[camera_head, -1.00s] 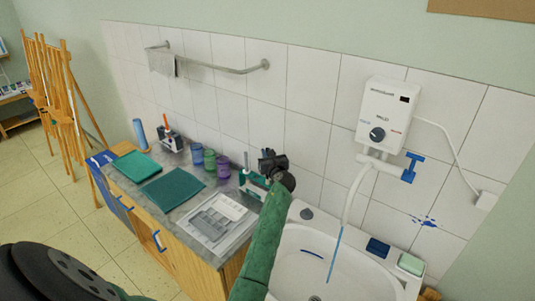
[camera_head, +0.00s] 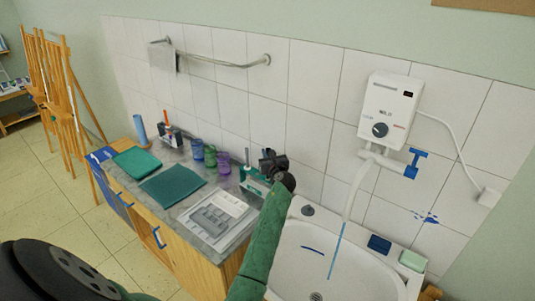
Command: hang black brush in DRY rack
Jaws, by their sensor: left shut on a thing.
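My left gripper (camera_head: 270,164), black at the end of my green-sleeved arm, is at the right end of the counter beside a small teal-and-white rack (camera_head: 252,183). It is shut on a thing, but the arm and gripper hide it. I cannot pick out the black brush from the black fingers. An upright greenish handle (camera_head: 247,157) stands at the teal rack, just left of the gripper. A second dark-and-white rack (camera_head: 168,136) with an orange-handled tool stands at the back left of the counter. I cannot read a DRY label on either rack. My right gripper is not in view.
Purple and green cups (camera_head: 210,156) stand between the racks. Teal pads (camera_head: 172,186) and a grey-and-white sheet (camera_head: 217,216) lie on the counter. A white sink (camera_head: 300,275) is at the right, below a water heater (camera_head: 390,110). A towel rail (camera_head: 225,65) crosses the tiled wall.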

